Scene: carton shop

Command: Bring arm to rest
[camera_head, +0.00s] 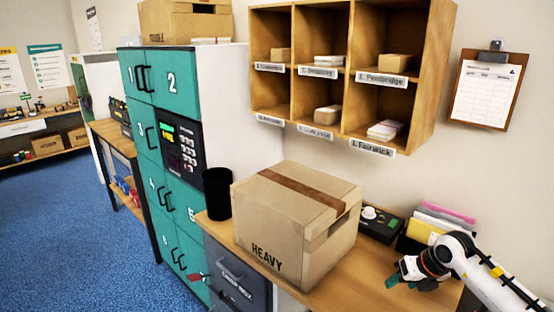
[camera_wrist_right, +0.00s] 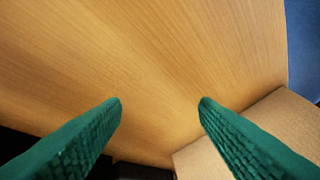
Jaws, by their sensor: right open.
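My right arm (camera_head: 478,262) comes in from the lower right of the head view, white with a black and orange wrist. My right gripper (camera_head: 395,277) has green fingers and hangs low over the wooden counter, to the right of the big carton. In the right wrist view its two green fingers (camera_wrist_right: 160,103) are wide apart with only bare wood between their tips, so it is open and empty. My left gripper is not in view.
A carton marked HEAVY (camera_head: 290,225) stands on the wooden counter (camera_head: 375,290); its side also shows in the wrist view (camera_wrist_right: 285,130). Behind are a black device (camera_head: 381,223) and a file holder (camera_head: 440,222). Pigeonholes (camera_head: 422,82) hang above. Teal lockers (camera_head: 143,118) stand left.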

